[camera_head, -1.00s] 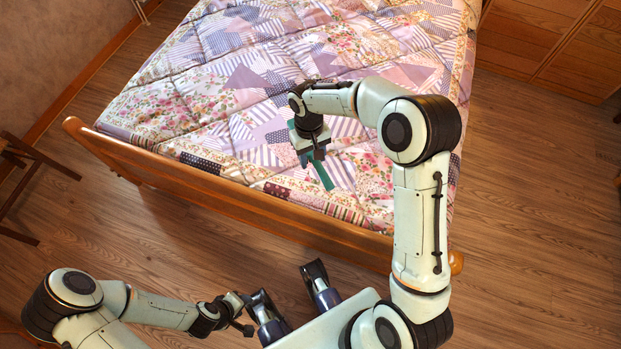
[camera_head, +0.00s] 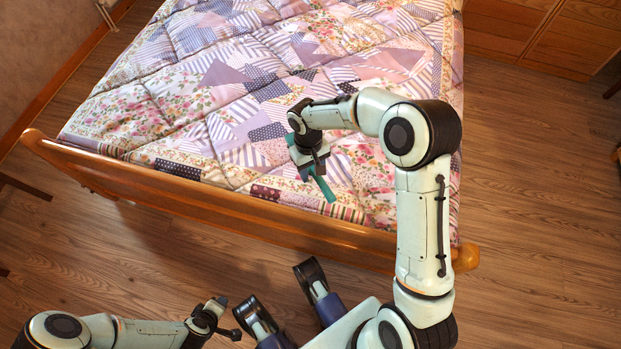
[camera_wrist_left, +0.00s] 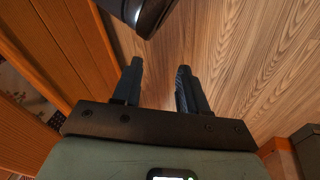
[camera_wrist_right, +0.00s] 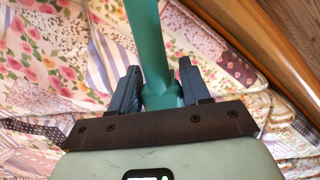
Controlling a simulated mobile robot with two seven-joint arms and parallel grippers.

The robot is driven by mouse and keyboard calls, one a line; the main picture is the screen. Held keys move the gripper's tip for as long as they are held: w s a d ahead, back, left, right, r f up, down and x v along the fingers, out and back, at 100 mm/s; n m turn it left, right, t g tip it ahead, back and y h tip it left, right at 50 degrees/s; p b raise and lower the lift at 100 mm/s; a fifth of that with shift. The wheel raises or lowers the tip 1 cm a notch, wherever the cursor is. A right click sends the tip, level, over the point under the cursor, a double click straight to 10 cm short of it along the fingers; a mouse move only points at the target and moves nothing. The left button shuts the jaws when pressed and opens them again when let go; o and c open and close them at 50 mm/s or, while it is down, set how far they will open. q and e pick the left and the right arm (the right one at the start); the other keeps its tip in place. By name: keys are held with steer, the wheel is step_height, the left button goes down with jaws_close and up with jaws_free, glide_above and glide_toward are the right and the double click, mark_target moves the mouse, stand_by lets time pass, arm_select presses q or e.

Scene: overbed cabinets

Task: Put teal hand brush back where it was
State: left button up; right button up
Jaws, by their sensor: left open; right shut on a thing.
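The teal hand brush (camera_head: 324,188) is in my right gripper (camera_head: 314,172), above the quilted bed near its foot end. In the right wrist view the brush (camera_wrist_right: 149,45) stands between the two fingers of my right gripper (camera_wrist_right: 157,78), which are shut on it. Its green length reaches away past the fingertips; its near end is partly hidden by the gripper body. My left gripper (camera_wrist_left: 160,75) is open and empty in the left wrist view, with wooden floor beyond its fingers.
The bed (camera_head: 215,95) has a patchwork quilt and a wooden footboard (camera_head: 210,204) between it and my base. Wooden cabinets (camera_head: 568,38) stand at the top right. Bare wooden floor (camera_head: 535,190) lies to the right of the bed.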

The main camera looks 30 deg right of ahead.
steer(key=shift+f, duration=0.7)
arm_select(q)
steer(key=shift+g, duration=0.6)
steer(key=shift+s+a+f+b, duration=0.2)
steer(key=shift+s+f+b, duration=0.4)
steer(key=shift+s+f, duration=0.9)
arm_select(e)
steer(key=shift+f, duration=2)
arm_select(q)
steer(key=shift+s, duration=0.15)
arm_select(e)
steer(key=shift+f, duration=0.1)
steer(key=o, duration=1)
steer(key=shift+f, duration=0.1)
arm_select(q)
steer(key=shift+s, duration=0.1)
